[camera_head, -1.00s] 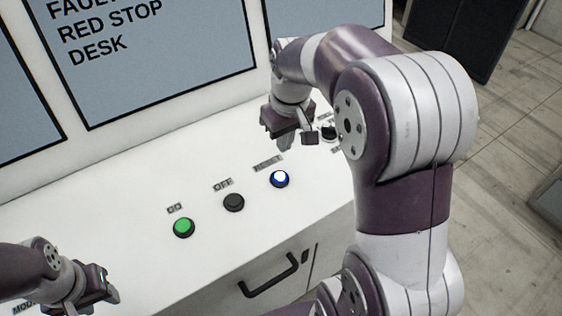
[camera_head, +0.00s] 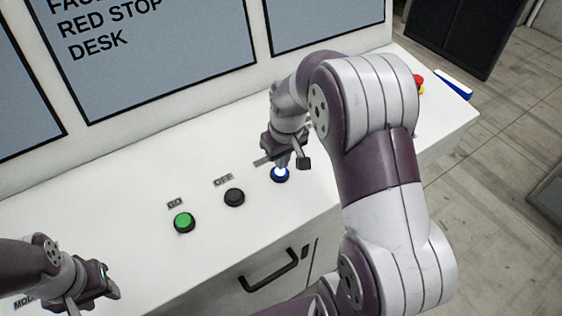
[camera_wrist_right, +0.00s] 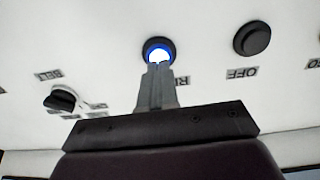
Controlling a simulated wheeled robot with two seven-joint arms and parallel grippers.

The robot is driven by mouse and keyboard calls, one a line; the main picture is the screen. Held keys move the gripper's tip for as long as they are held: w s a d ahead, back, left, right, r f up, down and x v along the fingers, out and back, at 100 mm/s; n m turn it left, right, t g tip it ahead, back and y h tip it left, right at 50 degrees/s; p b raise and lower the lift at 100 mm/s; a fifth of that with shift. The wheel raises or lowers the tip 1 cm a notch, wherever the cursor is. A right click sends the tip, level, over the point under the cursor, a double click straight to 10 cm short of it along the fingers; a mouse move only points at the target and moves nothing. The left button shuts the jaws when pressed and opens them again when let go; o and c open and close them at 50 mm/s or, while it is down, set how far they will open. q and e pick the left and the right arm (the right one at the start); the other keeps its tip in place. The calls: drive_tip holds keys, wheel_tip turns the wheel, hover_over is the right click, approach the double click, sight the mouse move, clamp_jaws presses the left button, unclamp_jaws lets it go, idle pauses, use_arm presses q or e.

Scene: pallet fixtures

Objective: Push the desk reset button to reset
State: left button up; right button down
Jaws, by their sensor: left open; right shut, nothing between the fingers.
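The reset button (camera_head: 280,175) is a round button with a blue ring and a lit white centre on the white desk. It also shows in the right wrist view (camera_wrist_right: 157,47), partly covered by my fingertips. My right gripper (camera_head: 284,163) is shut and empty, pointing down at the button. Its fingertips (camera_wrist_right: 158,66) overlap the button's near part in the wrist view; I cannot tell whether they touch it. My left gripper (camera_head: 98,305) is open and empty at the lower left, above the desk, away from the buttons.
A green GO button (camera_head: 184,222) and a black OFF button (camera_head: 234,197) sit left of the reset button. A black selector knob (camera_wrist_right: 62,98) is nearby. A red button (camera_head: 419,82) stands at the far right.

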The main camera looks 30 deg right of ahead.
sight(280, 173)
drive_tip(key=shift+w+f+p, duration=0.15)
drive_tip(key=shift+f, duration=0.55)
drive_tip(key=shift+w+f+p, duration=0.1)
drive_tip(key=shift+f+p, duration=0.05)
drive_tip(key=shift+f, duration=0.5)
use_arm(q)
drive_tip(key=shift+r, duration=0.5)
